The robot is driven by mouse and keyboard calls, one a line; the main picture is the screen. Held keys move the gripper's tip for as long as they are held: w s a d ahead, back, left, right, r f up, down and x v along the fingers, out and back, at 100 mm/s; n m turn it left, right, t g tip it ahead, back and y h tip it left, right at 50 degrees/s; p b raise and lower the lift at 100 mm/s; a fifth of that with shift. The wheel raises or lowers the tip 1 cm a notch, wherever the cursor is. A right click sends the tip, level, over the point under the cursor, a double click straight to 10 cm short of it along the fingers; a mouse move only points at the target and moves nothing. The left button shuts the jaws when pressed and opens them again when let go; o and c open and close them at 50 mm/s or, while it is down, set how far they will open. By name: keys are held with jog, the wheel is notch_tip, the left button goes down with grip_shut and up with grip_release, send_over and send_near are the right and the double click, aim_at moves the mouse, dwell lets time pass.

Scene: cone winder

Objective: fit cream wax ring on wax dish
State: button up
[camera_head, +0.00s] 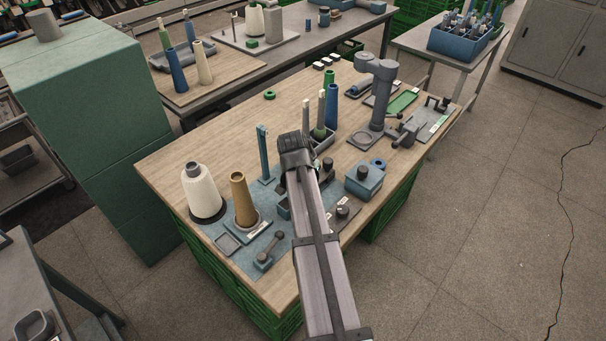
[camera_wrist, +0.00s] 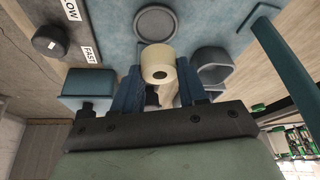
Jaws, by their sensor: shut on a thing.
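In the wrist view my gripper (camera_wrist: 159,84) has its two blue fingers shut on the cream wax ring (camera_wrist: 157,63), a short cream cylinder with a dark centre hole. A round, shallow grey dish with a raised rim, which looks like the wax dish (camera_wrist: 155,23), lies on the blue mat just beyond the ring in the picture. The ring appears apart from the dish; I cannot tell its exact height. In the head view my arm hides the ring, the dish and the fingertips.
A black dial (camera_wrist: 48,41) with SLOW and FAST labels and a blue block (camera_wrist: 88,88) are left of the ring. A grey-blue cup-like holder (camera_wrist: 212,67) and a blue post (camera_wrist: 284,67) are right. A cream cone (camera_head: 203,192) and tan cone (camera_head: 243,200) stand on the table.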

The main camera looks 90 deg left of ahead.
jog(key=shift+f, duration=1.85)
jog(key=shift+f, duration=0.8)
dwell(1.1)
jog(key=o, duration=1.6)
jog(key=shift+r, duration=0.1)
jog(key=shift+r, duration=3.9)
